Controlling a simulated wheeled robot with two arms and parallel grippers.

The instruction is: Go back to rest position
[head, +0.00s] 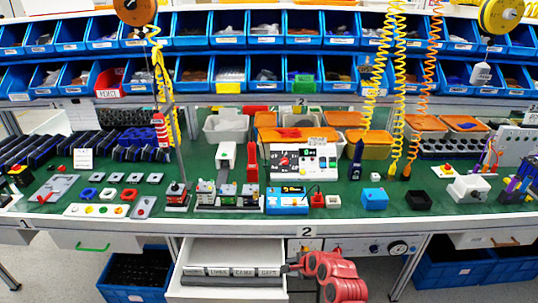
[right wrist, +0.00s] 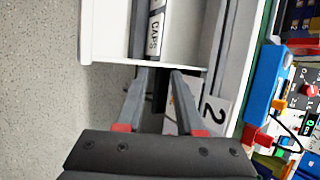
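My right gripper (head: 287,268) is low in front of the workbench, at the right side of an open white drawer (head: 230,294). In the right wrist view its two grey fingers (right wrist: 160,74) are apart, with nothing clearly held between them. The tips are close to the drawer's white wall (right wrist: 180,52); I cannot tell whether they touch it. The rotary switch panel (head: 305,161), white with a red knob, stands on the green bench top. Its red knob also shows at the right edge of the right wrist view (right wrist: 309,90). My left gripper is in neither view.
The green bench top (head: 340,195) carries several devices, including a blue meter box (head: 287,203). Blue bins (head: 265,27) line the shelves behind. Coiled yellow hoses (head: 398,80) hang at the right. Blue crates (head: 137,278) stand under the bench.

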